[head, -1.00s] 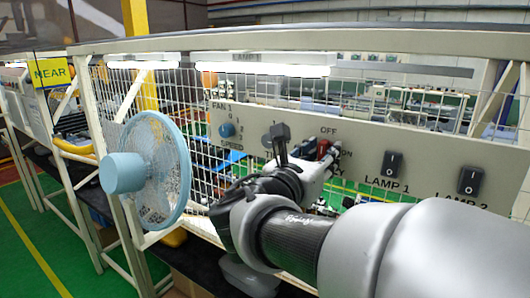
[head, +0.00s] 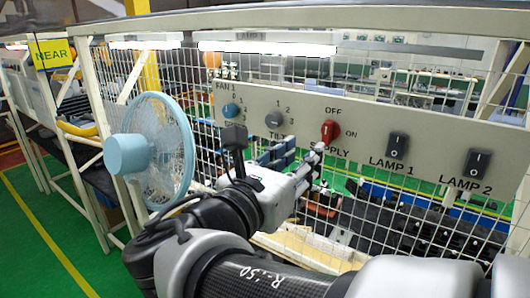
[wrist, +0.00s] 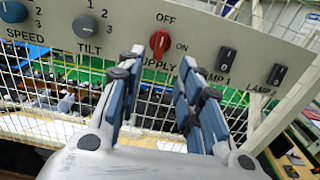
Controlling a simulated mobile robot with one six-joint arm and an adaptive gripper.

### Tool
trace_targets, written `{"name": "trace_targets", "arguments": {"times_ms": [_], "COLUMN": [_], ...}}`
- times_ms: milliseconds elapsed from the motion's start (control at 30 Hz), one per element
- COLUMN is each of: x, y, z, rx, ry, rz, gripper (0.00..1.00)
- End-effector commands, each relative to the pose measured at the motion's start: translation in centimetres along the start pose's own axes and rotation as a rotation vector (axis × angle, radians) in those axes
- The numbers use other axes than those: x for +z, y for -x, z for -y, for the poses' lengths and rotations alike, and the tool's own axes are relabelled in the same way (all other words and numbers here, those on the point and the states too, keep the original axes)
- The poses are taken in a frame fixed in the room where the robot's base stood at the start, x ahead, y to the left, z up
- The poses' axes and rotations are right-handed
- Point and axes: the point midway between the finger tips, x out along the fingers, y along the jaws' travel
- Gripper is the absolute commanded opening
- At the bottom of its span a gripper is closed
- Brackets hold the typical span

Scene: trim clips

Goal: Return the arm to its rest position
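My gripper (head: 316,158) is in front of the control panel (head: 295,112), just below and left of the red supply knob (head: 330,131) in the head view. In the wrist view my gripper (wrist: 158,75) has its two blue-grey fingers well apart with nothing between them. The red knob (wrist: 160,43) shows beyond the gap, apart from the fingers. The knob's handle looks roughly upright, toward the OFF label. My arm reaches from the lower right of the head view, bent at the wrist.
A blue fan (head: 150,153) stands left of my arm. The panel also carries a speed knob (head: 231,110), a tilt knob (head: 273,120) and two lamp switches (head: 397,146) (head: 477,163). Wire mesh (head: 375,215) and a white frame lie behind. Green floor is open at lower left.

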Motion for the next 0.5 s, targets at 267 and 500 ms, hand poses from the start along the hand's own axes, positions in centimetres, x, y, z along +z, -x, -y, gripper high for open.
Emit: {"name": "trace_targets", "arguments": {"times_ms": [267, 500], "x": [0.0, -1.6], "y": [0.6, 0.1], "z": [0.0, 1.1], "rx": [-0.001, -0.024], "ry": [0.000, -0.032], "rz": [-0.001, -0.033], "gripper": [0.33, 0.33]}}
